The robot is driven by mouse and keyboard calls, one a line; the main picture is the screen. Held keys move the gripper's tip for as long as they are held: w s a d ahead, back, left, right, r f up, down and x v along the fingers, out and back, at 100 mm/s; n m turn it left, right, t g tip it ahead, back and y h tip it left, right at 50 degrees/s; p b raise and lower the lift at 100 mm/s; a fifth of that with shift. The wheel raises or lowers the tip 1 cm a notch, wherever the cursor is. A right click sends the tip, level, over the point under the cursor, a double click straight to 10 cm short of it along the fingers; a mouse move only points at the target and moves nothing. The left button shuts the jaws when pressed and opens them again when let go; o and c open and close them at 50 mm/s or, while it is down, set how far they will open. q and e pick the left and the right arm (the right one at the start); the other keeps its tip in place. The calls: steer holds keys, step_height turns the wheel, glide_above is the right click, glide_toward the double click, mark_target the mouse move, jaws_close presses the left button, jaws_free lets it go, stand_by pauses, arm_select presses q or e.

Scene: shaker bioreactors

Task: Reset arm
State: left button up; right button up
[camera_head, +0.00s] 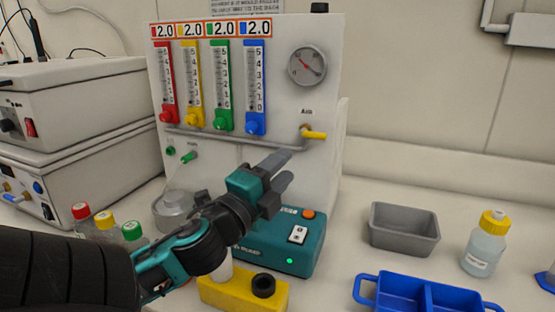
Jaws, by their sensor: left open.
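My left arm comes in from the lower left, and its teal and black gripper (283,171) is in the middle of the view. The two grey fingers point up and to the right, apart and with nothing seen between them. The gripper hangs in front of the white gas panel (290,115), above a teal device (300,257) with a lit green light. It hides part of both. I cannot tell the gap between the fingers and the panel. My right gripper does not show.
A yellow block (272,288) sits in front of the teal device. A grey bin (404,228), a blue divided tray (440,297) and a yellow-capped bottle (485,245) stand at right. Small capped bottles (105,222) are near my forearm. White stacked instruments (85,95) fill the left.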

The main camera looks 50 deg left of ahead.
arm_select(q)
steer(key=shift+s+d, duration=0.15)
steer(key=shift+s, duration=0.2)
steer(key=shift+f, duration=0.1)
stand_by(0.5)
